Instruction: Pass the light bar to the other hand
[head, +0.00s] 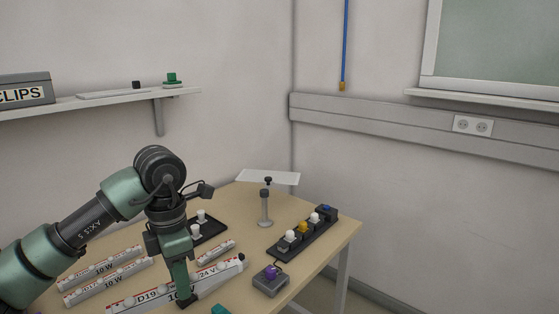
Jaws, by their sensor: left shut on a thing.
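A long white light bar (217,276) with red markings, clear domes and printed text including "24 V" lies across the front of the wooden table in the head view. My left gripper (186,301) reaches down over the middle of this bar and is shut on it. The gripper hides part of the bar's print. Whether the bar touches the table is hard to tell.
Shorter similar bars (100,268) lie at the left, another (216,252) behind. A black strip with colored knobs (303,236), a grey box with a purple knob (270,281) and a stand with a white plate (265,208) occupy the right. A teal piece (220,310) shows at the bottom edge.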

